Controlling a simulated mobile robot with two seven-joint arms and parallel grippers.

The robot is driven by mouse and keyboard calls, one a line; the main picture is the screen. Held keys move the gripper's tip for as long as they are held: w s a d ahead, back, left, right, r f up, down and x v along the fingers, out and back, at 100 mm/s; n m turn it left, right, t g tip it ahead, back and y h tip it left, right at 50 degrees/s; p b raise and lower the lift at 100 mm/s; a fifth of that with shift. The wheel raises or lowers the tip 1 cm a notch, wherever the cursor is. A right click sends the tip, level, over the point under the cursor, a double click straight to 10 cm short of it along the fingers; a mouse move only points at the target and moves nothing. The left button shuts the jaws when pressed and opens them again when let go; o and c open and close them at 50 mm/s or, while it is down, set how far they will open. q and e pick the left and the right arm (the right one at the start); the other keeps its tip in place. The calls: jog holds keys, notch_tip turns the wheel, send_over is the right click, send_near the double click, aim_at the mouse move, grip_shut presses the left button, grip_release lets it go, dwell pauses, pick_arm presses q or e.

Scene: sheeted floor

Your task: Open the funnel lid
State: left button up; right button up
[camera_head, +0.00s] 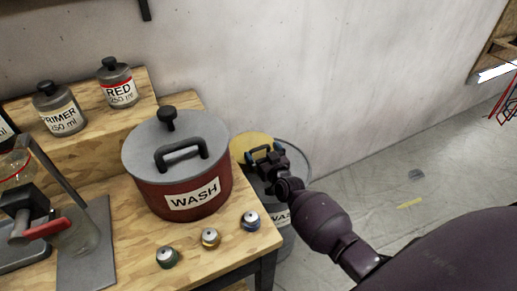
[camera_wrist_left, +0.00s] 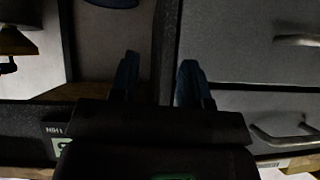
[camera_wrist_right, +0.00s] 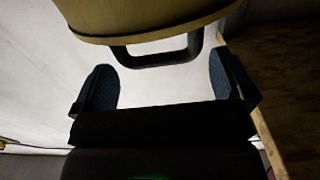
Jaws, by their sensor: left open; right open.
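The funnel lid (camera_head: 247,140) is a tan disc on the drum (camera_head: 297,160) beside the table, partly hidden by my right gripper. In the right wrist view the lid (camera_wrist_right: 150,18) fills the top, with its dark looped handle (camera_wrist_right: 158,59) below it. My right gripper (camera_head: 263,154) is open. In the right wrist view its fingers stand wide apart (camera_wrist_right: 160,82), one on each side of the handle and a little short of it; I see no contact. My left gripper (camera_wrist_left: 158,78) is open and empty, facing dark drawer fronts; it is not in the head view.
A red pot (camera_head: 186,188) marked WASH with a grey lid stands on the wooden table (camera_head: 225,252), close to the drum. The floor (camera_head: 400,170) at right is mostly clear.

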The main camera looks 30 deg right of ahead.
jog(key=shift+w+f, duration=0.1)
jog(key=shift+w, duration=0.8)
jog(key=shift+w+d, duration=0.1)
jog(key=shift+w, duration=0.3)
